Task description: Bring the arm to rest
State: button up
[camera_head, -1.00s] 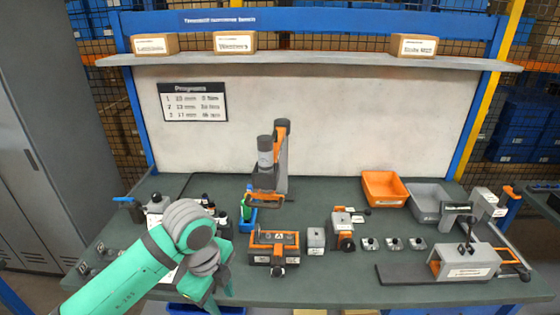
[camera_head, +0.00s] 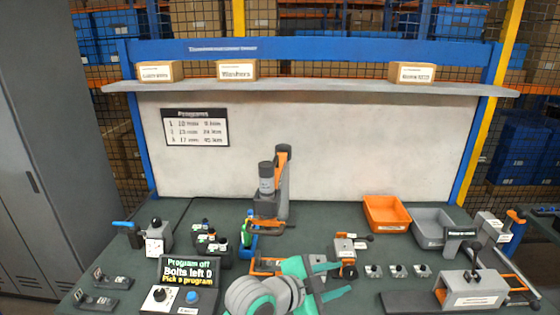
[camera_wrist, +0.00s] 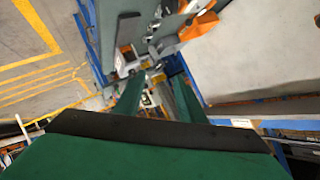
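My gripper (camera_head: 328,284) is at the front middle of the bench in the head view, at the end of my green and grey arm. Its fingers point to the right. In the wrist view the two green fingers (camera_wrist: 157,92) stand apart with a gap between them, and nothing shows held. The arm covers part of the orange-and-grey fixture (camera_head: 262,266) and the small grey block (camera_head: 318,264) behind it. Whether the gripper touches anything on the bench cannot be told.
A display (camera_head: 187,273) reads "Program off, Bolts left 0, Pick a program". A drill-like stand (camera_head: 283,185) rises mid-bench. An orange bin (camera_head: 384,214) and a grey bin (camera_head: 432,227) stand at the right. A grey clamping fixture (camera_head: 470,291) is front right. A shelf (camera_head: 320,87) spans the back.

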jog(key=s+a+f+n+t+y, duration=0.3)
jog(key=s+f+n+t+y, duration=0.15)
jog(key=s+f+n, duration=0.5)
jog(key=s+a+f+n+t+y, duration=0.3)
jog(key=s+f+n+t+y, duration=0.15)
jog(key=s+f+n, duration=0.55)
jog(key=s+a, duration=0.3)
jog(key=s, duration=0.6)
jog(key=s+a+f+m+g+y, duration=0.1)
jog(key=s+a, duration=0.3)
jog(key=s, duration=0.6)
jog(key=shift+s+a+y, duration=0.25)
jog(key=shift+y, duration=0.05)
